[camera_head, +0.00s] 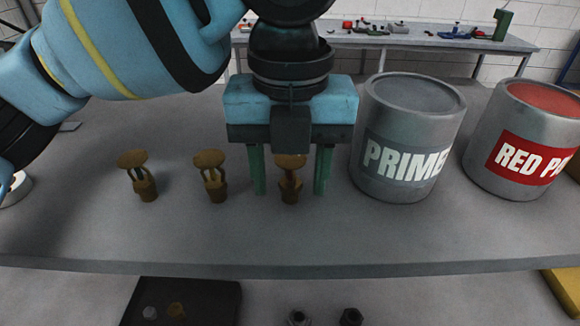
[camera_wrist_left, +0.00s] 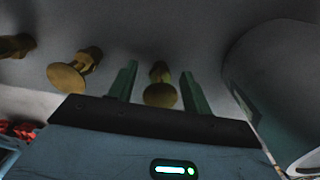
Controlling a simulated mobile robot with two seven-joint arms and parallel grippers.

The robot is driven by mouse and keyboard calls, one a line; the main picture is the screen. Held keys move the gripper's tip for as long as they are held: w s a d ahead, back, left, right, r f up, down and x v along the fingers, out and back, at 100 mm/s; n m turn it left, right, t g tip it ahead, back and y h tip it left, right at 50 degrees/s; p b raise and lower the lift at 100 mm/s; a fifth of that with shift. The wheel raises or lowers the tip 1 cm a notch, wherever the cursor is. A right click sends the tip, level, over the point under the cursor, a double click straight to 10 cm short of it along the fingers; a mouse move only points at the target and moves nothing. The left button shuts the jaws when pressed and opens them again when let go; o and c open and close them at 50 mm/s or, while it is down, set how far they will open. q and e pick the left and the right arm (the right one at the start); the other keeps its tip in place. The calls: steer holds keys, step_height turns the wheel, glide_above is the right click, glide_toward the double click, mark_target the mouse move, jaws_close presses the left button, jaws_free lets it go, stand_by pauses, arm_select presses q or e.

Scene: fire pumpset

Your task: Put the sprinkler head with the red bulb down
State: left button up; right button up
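Three brass sprinkler heads stand in a row on the grey table: a left one (camera_head: 145,180), a middle one (camera_head: 212,180) and a right one (camera_head: 290,185). I cannot make out the bulb colours, so I cannot tell which has the red bulb. My left gripper (camera_head: 291,190) points down with its green fingers open, one on each side of the right sprinkler head, with a gap on both sides. The left wrist view also shows this head (camera_wrist_left: 160,88) between the fingers (camera_wrist_left: 158,88), touching neither. Its upper part is partly hidden by the gripper in the head view. My right gripper is not seen.
A grey primer can (camera_head: 408,110) stands close to the right of my left gripper. A red paint can (camera_head: 525,120) is farther right. The table front (camera_head: 300,245) is clear. Another bench (camera_head: 480,42) with several small items stands behind.

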mark_target(291, 157)
arm_select(q)
steer(key=shift+r, duration=0.1)
step_height(291, 157, up, 8)
steer(key=shift+f+p, duration=0.15)
steer(key=shift+p, duration=0.2)
stand_by(0.6)
